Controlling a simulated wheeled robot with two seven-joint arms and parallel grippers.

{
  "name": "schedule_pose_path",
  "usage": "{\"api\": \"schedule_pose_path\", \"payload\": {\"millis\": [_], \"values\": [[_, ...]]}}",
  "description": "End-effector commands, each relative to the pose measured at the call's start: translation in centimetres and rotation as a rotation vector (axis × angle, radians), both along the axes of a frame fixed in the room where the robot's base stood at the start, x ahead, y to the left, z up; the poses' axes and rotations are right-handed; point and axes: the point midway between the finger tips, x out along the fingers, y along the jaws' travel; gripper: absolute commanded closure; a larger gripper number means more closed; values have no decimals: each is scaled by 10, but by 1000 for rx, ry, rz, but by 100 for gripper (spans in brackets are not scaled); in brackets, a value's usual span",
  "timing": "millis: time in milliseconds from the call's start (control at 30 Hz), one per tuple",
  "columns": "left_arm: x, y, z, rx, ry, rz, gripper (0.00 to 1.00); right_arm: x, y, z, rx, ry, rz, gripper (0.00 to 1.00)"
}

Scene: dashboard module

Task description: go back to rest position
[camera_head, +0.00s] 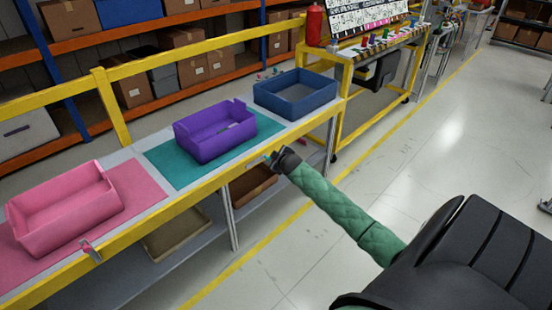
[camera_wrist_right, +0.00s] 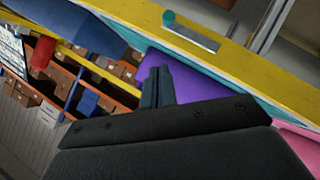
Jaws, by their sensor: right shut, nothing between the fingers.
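My right gripper (camera_head: 274,157), on an arm in a green quilted sleeve, is at the front edge of the workbench, in front of the purple bin (camera_head: 208,143). In the right wrist view its dark fingers (camera_wrist_right: 158,84) are together and empty, with the purple bin (camera_wrist_right: 192,86) behind them. I cannot tell whether the gripper touches the bench. My left gripper is not in view.
The yellow-railed bench (camera_head: 185,203) also holds a pink bin (camera_head: 82,221) on a pink mat and a blue bin (camera_head: 280,105). A brown box (camera_head: 252,187) sits on its lower shelf. The grey floor (camera_head: 440,140) to the right is largely clear.

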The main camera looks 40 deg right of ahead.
Motion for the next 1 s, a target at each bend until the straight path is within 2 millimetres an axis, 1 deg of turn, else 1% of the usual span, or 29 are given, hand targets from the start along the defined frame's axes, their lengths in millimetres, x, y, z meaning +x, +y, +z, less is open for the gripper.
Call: {"api": "schedule_pose_path", "payload": {"millis": [667, 767, 867, 967, 1000], "values": [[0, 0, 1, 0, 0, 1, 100, -1, 0, 2, 5, -4, -3, 100], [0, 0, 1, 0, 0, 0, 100, -5, -2, -3, 32, 19, -34, 100], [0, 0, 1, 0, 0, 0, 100, -14, -6, -10, 63, 68, -90, 100], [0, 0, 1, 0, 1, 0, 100, -23, 3, -8, 91, 120, -145, 100], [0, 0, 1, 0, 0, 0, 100, -27, 16, -9, 108, 144, -160, 100]]}}
